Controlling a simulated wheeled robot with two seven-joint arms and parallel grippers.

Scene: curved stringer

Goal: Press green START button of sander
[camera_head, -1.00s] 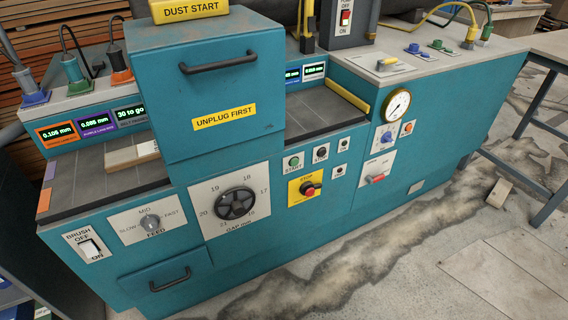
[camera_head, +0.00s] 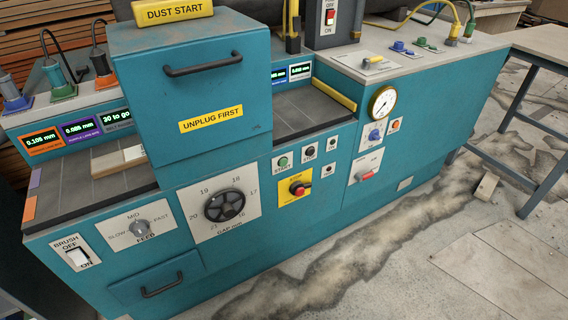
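The sander (camera_head: 190,110) is a large teal machine filling the middle of the head view. Its green START button (camera_head: 283,161) sits on a small light plate on the front face, right of the gap dial. A black button (camera_head: 310,151) is to its right. The red STOP knob (camera_head: 299,188) on a yellow plate is below it. Nothing covers the green button. Neither of my grippers is in view.
The gap dial (camera_head: 224,205) and feed knob (camera_head: 139,228) are on the front at left. A pressure gauge (camera_head: 382,103) is at right. The floor in front is clear.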

